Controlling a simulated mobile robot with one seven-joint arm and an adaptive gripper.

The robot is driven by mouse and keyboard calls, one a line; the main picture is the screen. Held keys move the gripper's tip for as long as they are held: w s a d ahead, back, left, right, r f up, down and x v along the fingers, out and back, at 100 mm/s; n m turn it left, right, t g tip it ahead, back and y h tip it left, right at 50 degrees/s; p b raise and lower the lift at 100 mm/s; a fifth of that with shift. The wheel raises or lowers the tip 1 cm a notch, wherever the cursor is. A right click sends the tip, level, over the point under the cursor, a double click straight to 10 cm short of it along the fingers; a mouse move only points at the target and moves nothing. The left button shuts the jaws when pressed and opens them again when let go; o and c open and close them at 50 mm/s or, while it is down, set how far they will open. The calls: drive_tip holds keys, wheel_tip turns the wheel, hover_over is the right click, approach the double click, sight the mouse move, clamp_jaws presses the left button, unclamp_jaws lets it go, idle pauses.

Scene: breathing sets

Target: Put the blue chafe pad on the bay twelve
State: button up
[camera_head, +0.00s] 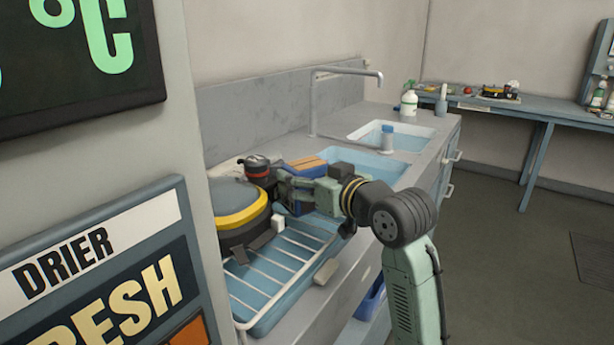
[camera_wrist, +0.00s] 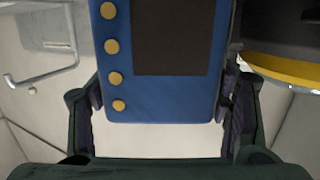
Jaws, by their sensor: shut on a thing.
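The blue chafe pad (camera_wrist: 160,102) fills the top middle of the wrist view, with a dark rectangle and a column of yellow dots on its face. My gripper (camera_wrist: 162,108) is shut on it, one finger at each side edge. In the head view my gripper (camera_head: 284,186) is over the counter, beside the round yellow-banded drum. The pad is mostly hidden there by my gripper and arm. I cannot make out a label for bay twelve; a blue tray with white bars (camera_head: 268,274) lies below my gripper on the counter.
The dark round drum with a yellow band (camera_head: 240,212) stands left of my gripper. An orange-topped item (camera_head: 307,163) lies just behind. Basins (camera_head: 400,140) and a tap (camera_head: 345,71) are beyond. A panel reading DRIER (camera_head: 66,262) stands at near left.

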drive_tip(key=shift+f, duration=0.2)
drive_tip(key=o, duration=1.7)
